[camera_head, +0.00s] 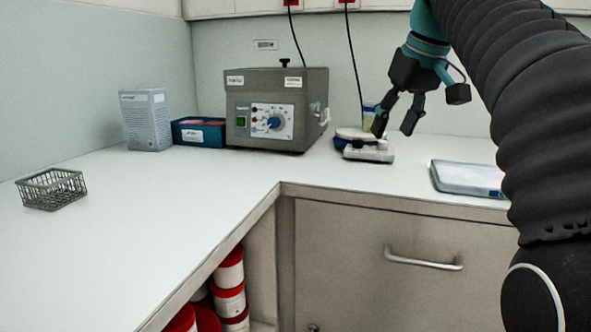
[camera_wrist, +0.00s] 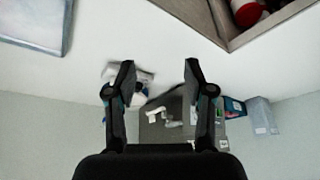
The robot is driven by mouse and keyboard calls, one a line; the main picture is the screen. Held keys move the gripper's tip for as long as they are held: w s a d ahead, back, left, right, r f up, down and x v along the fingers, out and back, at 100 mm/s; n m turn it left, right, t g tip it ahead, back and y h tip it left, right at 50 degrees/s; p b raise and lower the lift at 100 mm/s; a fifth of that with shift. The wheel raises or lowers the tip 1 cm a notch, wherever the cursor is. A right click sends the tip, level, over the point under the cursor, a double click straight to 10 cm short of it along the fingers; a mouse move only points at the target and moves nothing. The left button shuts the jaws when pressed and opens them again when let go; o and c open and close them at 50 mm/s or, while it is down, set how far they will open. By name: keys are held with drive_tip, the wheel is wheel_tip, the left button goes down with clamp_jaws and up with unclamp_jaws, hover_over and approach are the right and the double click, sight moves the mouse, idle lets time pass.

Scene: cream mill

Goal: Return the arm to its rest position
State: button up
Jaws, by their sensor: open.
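My gripper (camera_head: 397,122) is open and empty, with its fingers pointing down above the back of the white counter (camera_head: 230,180). It hangs close to a small white device with a round top (camera_head: 364,148), and I cannot tell how far apart they are in depth. My arm comes in from the upper right. In the wrist view my gripper (camera_wrist: 160,75) shows two spread fingers with nothing held between them. The small white device (camera_wrist: 138,100) is partly hidden behind the left finger there.
A grey mill with a blue knob (camera_head: 275,108) stands left of my gripper. A blue box (camera_head: 198,131), a grey carton (camera_head: 146,120) and a wire basket (camera_head: 51,188) stand farther left. A flat scale (camera_head: 467,179) lies to the right. Red-lidded tubs (camera_head: 229,295) sit under the counter.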

drive_tip(key=s+f+m, duration=0.1)
drive_tip(key=s+f, duration=0.6)
drive_tip(key=f, duration=0.3)
drive_tip(key=s+a+f+m+t+h, duration=0.1)
drive_tip(key=s+f, duration=0.7)
drive_tip(key=f, duration=0.3)
drive_tip(key=s+f+m, duration=0.1)
drive_tip(key=s+f, duration=0.7)
drive_tip(key=f, duration=0.3)
drive_tip(key=shift+a+m+h, duration=0.25)
drive_tip(key=shift+m+h, duration=0.05)
drive_tip(key=shift+m, duration=0.1)
